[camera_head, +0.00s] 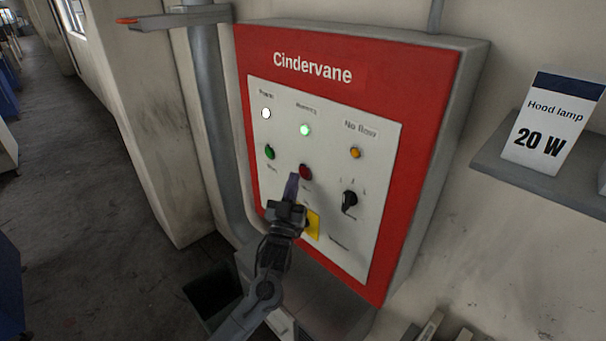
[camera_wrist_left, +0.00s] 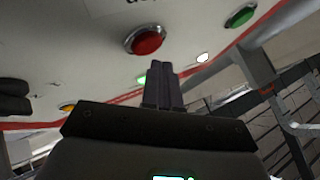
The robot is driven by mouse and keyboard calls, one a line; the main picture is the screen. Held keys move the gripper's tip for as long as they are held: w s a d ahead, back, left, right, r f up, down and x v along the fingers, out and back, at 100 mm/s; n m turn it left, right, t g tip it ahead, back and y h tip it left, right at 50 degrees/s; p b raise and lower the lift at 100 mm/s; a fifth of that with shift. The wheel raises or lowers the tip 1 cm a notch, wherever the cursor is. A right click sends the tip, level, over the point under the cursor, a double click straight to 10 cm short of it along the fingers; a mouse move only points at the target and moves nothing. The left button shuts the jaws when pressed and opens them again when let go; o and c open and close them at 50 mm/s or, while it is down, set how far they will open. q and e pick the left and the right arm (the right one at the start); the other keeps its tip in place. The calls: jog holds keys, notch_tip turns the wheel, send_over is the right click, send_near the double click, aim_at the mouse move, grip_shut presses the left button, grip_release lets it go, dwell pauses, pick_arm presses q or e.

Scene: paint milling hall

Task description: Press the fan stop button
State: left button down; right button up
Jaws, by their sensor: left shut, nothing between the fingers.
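The fan control panel (camera_head: 340,95) is a red-framed box marked "Cindervane" with a pale plate. A red button (camera_head: 306,173), which appears to be the stop button, sits mid-plate; it also shows in the left wrist view (camera_wrist_left: 146,40). A green button (camera_head: 269,152) is to its left, also in the left wrist view (camera_wrist_left: 240,15). My left gripper (camera_head: 291,182) is shut and empty, its fingertips just left of and below the red button in the head view. In the wrist view the fingertips (camera_wrist_left: 161,72) are beside the red button; contact cannot be told. My right gripper is not in view.
A white lamp (camera_head: 266,113), a lit green lamp (camera_head: 305,130) and an orange lamp (camera_head: 355,153) are above the controls. A black rotary knob (camera_head: 349,200) is right of the red button. A yellow plate (camera_head: 313,224) is partly behind my gripper. A shelf (camera_head: 545,170) juts out at right.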

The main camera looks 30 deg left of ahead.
pick_arm(q)
jog(key=shift+w, duration=0.15)
jog(key=shift+w+d, duration=0.1)
jog(key=shift+w, duration=0.15)
jog(key=shift+w+b, duration=0.4)
jog(key=shift+b, duration=0.1)
dwell(0.6)
jog(key=shift+s, duration=0.1)
dwell(0.3)
jog(key=shift+s+p, duration=0.5)
jog(key=shift+s, duration=0.25)
